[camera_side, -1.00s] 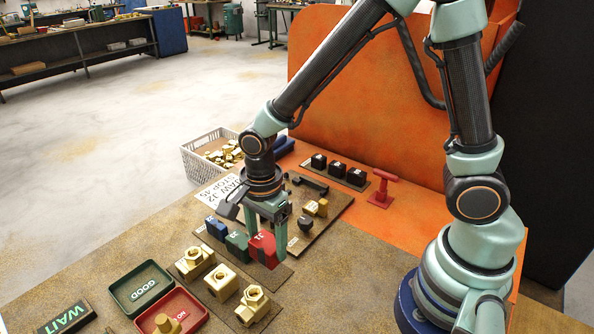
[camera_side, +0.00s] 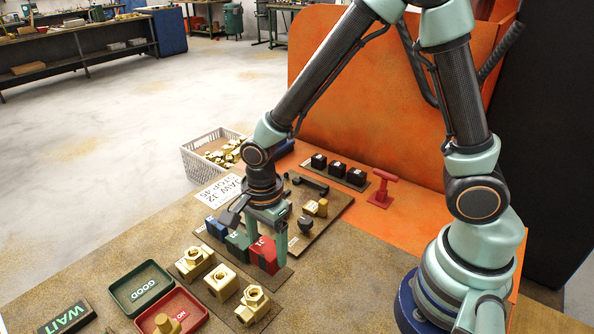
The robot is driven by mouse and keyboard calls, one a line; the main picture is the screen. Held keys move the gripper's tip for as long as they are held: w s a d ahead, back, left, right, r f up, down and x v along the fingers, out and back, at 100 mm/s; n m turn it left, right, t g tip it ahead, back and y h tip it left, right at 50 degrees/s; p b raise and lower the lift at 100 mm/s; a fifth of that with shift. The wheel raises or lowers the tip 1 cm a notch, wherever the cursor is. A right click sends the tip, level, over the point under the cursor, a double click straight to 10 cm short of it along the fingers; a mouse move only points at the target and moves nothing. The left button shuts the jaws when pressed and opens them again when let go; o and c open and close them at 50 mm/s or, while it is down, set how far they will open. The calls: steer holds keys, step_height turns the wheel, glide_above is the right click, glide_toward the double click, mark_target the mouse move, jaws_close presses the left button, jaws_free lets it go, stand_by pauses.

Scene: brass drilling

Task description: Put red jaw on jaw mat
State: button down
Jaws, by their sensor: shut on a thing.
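The red jaw (camera_side: 263,257) is a red block with a pale label on top. It stands at the right end of a row on the brown jaw mat (camera_side: 284,275), next to a green jaw (camera_side: 237,246) and a blue jaw (camera_side: 214,229). The jaw's underside looks at or very close to the mat; contact is hard to tell. My wrist and gripper hide part of the row's back.
Brass fittings (camera_side: 222,284) stand in front of the mat. A green GOOD tray (camera_side: 140,287) and a red NO tray (camera_side: 172,311) lie at front left. Behind are a tool board (camera_side: 329,212), a white basket (camera_side: 198,163) of brass parts and a red T-handle (camera_side: 381,190).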

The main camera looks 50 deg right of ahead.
steer(key=shift+f, duration=1.45)
stand_by(1.8)
jaws_free()
steer(key=shift+r, duration=3.55)
